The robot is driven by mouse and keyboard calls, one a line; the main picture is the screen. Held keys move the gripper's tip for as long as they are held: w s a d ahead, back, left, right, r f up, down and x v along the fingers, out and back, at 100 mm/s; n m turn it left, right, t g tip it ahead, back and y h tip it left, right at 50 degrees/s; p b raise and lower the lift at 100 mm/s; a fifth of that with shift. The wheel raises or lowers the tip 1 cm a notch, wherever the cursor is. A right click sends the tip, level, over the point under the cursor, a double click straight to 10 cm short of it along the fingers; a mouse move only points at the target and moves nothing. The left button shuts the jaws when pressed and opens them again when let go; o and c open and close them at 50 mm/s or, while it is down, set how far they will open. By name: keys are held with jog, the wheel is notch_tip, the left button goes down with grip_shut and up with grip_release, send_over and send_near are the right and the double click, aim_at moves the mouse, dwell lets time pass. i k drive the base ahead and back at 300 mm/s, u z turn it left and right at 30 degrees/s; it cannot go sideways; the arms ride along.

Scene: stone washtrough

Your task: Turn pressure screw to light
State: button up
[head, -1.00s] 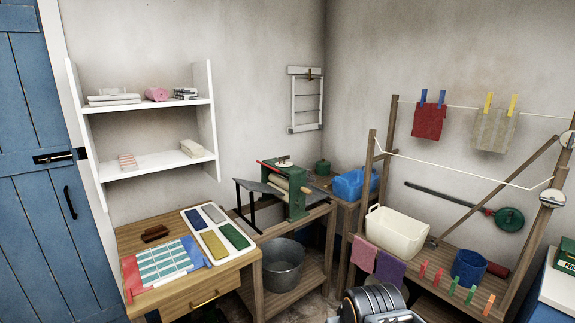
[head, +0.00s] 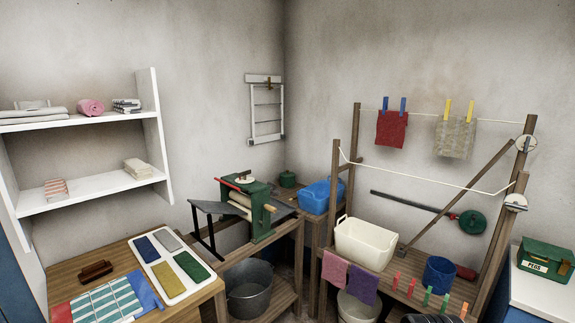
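The wringer (head: 262,212) has a green frame and pale rollers (head: 238,202). It stands on a wooden stand left of the middle. A pale round disc (head: 244,179), which looks like the top of the pressure screw, sits on the frame. A red bar (head: 229,184) reaches left beside it. The screw's setting and any marks are too small to read. My gripper is not in view; only a dark part of what looks like my arm shows at the bottom edge, right of the middle.
A grey board (head: 208,207) juts left from the wringer. A metal bucket (head: 249,288) is below. A wooden table (head: 205,297) with a tray of coloured pieces stands left. A drying rack (head: 349,170) with a cream basin (head: 364,243) stands right.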

aim_at(243, 174)
jog(key=z, duration=0.35)
jog(key=i, duration=2)
jog(key=u, duration=0.55)
